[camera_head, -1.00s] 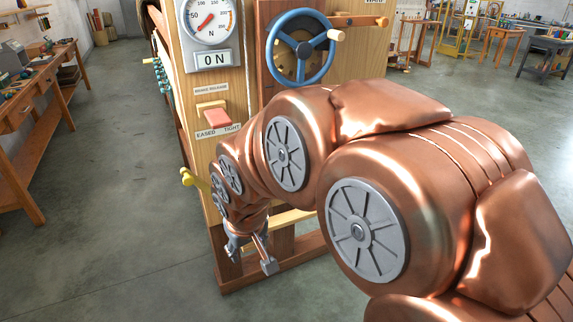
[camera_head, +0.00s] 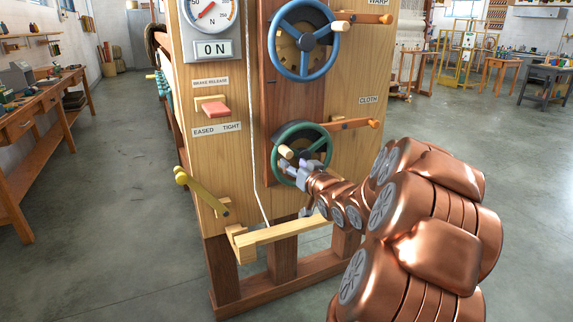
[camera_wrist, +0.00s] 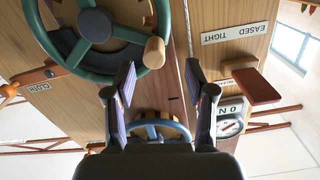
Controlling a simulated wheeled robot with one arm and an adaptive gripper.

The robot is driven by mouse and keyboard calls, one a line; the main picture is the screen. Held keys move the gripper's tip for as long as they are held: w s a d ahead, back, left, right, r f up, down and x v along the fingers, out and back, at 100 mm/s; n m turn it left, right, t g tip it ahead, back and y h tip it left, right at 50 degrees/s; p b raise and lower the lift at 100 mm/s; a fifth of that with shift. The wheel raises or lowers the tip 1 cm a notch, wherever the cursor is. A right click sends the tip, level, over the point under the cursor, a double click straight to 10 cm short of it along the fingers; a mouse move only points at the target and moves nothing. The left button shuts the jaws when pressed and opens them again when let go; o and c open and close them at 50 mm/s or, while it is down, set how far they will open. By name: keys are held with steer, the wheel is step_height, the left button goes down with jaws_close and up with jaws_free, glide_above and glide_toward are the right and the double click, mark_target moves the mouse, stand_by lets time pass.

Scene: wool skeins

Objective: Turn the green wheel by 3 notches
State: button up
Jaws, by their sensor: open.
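The green wheel (camera_head: 303,125) is on the wooden front panel, below the blue wheel and beside the CLOTH label. It has a pale wooden handle knob (camera_head: 286,152) on its left side. In the wrist view, which is upside down, the green wheel (camera_wrist: 95,24) fills the upper left and its knob (camera_wrist: 154,52) points toward the camera. My gripper (camera_wrist: 160,80) is open, with the knob between the lines of its two fingers, near the tips. I see no contact. In the head view my gripper (camera_head: 307,166) covers the wheel's lower right part.
The blue wheel (camera_head: 304,74) is above. An orange pawl lever (camera_head: 355,123) is right of the green wheel. A red brake lever (camera_head: 217,110) and a yellow lever (camera_head: 196,189) are to the left. A pale treadle (camera_head: 285,231) is below. Open floor lies left.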

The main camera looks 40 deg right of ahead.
mark_target(289, 156)
steer(key=shift+s+d+r+t, duration=0.1)
steer(key=shift+d+t, duration=0.2)
steer(key=shift+d, duration=0.15)
steer(key=shift+x, duration=3.75)
steer(key=shift+d, duration=0.1)
jaws_close()
